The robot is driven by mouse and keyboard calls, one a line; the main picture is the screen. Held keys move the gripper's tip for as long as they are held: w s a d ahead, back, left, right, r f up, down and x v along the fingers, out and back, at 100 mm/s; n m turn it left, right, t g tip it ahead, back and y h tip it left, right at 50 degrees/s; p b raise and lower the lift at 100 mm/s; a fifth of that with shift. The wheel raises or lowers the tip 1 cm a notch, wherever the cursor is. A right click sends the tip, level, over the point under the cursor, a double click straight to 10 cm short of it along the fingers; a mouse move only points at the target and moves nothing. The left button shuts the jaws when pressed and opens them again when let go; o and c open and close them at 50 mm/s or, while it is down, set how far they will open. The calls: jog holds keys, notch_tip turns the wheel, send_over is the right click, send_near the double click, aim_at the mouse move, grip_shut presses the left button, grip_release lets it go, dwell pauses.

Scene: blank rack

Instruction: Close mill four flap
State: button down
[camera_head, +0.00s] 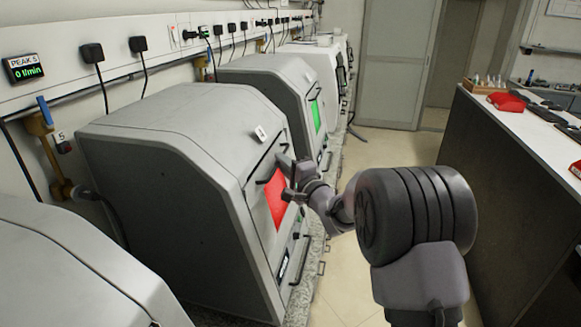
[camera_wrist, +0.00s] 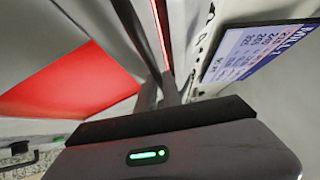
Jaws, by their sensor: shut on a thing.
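A grey mill (camera_head: 170,150) with a small white number tag (camera_head: 260,133) stands at centre left. Its front flap has a red panel (camera_head: 275,203), which fills the left of the wrist view (camera_wrist: 75,85). My gripper (camera_head: 288,192) reaches the flap from the right. In the wrist view my gripper (camera_wrist: 168,100) is shut on a dark bar, seemingly the flap handle (camera_wrist: 135,30); the fingers partly hide the grip. A thin red lit strip (camera_wrist: 160,30) shows beside the bar. I cannot tell how far the flap stands open.
Another mill with a green panel (camera_head: 316,115) stands behind, and part of one (camera_head: 70,270) is at front left. A dark-fronted counter (camera_head: 520,190) runs along the right. A blue display (camera_wrist: 245,50) is beside the flap in the wrist view. The floor aisle (camera_head: 390,150) is clear.

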jog(key=shift+a+r, duration=0.15)
jog(key=c, duration=1.5)
grip_release()
jog(key=shift+a, duration=0.15)
jog(key=v, duration=1.7)
jog(key=shift+p, duration=0.35)
jog(key=shift+s+d, duration=0.1)
jog(key=shift+d, duration=0.15)
